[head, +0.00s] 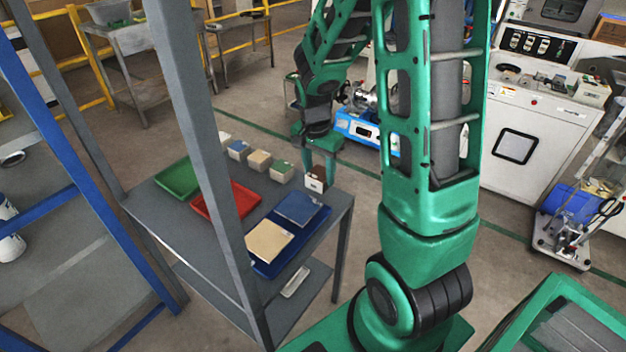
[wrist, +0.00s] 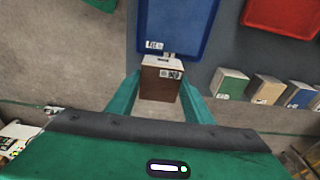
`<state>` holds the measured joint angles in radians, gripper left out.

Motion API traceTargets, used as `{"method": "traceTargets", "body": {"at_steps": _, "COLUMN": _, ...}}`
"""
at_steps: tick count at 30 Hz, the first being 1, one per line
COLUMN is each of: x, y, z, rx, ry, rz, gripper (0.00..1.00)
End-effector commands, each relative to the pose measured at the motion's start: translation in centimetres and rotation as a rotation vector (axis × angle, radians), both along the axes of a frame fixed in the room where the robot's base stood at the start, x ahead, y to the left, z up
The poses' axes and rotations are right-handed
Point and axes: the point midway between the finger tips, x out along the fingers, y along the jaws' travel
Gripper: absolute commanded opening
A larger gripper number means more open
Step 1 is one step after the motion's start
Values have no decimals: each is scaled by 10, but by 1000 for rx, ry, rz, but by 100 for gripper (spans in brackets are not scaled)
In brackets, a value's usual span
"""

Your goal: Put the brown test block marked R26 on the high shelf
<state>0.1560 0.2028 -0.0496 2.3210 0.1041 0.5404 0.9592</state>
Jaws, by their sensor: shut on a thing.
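The brown block (head: 315,183) has a pale top with a label; in the wrist view the brown block (wrist: 160,85) shows a black-and-white code, but I cannot read R26. My gripper (head: 319,163) is shut on it, with one green finger on each side in the wrist view (wrist: 160,98). The block is at the far right corner of the grey table (head: 341,200), close to the blue tray's edge. I cannot tell whether it touches the tabletop. No shelf surface above the table is clearly in view; grey uprights (head: 200,130) rise at the table.
A row of blocks, including blue (head: 238,149), tan (head: 259,161) and green-topped (head: 282,171), stands left of the brown one. Green (head: 178,180), red (head: 245,193) and blue (head: 322,222) trays lie on the table. A lower shelf (head: 313,290) is underneath. Blue framing (head: 60,150) stands left.

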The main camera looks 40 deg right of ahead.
Motion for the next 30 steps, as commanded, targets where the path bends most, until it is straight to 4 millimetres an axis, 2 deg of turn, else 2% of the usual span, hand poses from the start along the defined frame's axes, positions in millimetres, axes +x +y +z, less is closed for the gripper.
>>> {"method": "traceTargets", "body": {"at_steps": 6, "x": 31, "y": -18, "z": -22, "rx": 1, "ry": 1, "rz": -1, "gripper": 13}}
{"method": "traceTargets", "body": {"at_steps": 10, "x": 41, "y": -25, "z": -29, "rx": 0, "ry": 0, "rz": -1, "gripper": 13}}
{"method": "traceTargets", "body": {"at_steps": 16, "x": 44, "y": -27, "z": -37, "rx": 0, "ry": 1, "rz": 0, "gripper": 13}}
{"method": "traceTargets", "body": {"at_steps": 24, "x": 43, "y": -27, "z": -70, "rx": 1, "ry": 1, "rz": -2, "gripper": 13}}
{"method": "traceTargets", "body": {"at_steps": 30, "x": 44, "y": -27, "z": -71, "rx": -1, "ry": -2, "rz": -2, "gripper": 13}}
